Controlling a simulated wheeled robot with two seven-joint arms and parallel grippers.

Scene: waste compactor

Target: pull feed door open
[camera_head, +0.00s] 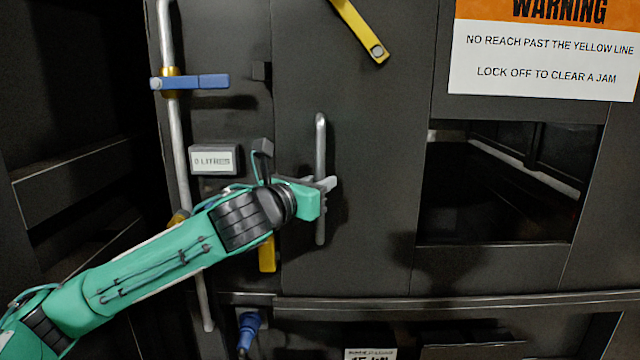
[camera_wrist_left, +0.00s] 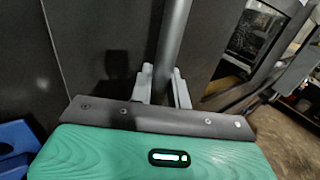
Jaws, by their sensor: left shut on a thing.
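The feed door (camera_head: 370,200) is a tall dark panel in the middle of the head view; it looks closed, almost flush with the frame beside it. Its handle (camera_head: 320,135) is an upright grey bar on the left part of the panel. My left gripper (camera_head: 328,184) is shut on the handle at about mid-height. In the left wrist view the two light grey fingers (camera_wrist_left: 162,85) sit on either side of the handle bar (camera_wrist_left: 174,35). My right gripper is in neither view.
A blue-lever valve (camera_head: 195,82) sits on a vertical pipe at left. A small "0 LITRES" display (camera_head: 214,160) is below it. A yellow lever (camera_head: 360,32) is above the handle. A dark window opening (camera_head: 500,195) and a warning sign (camera_head: 543,60) are at right.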

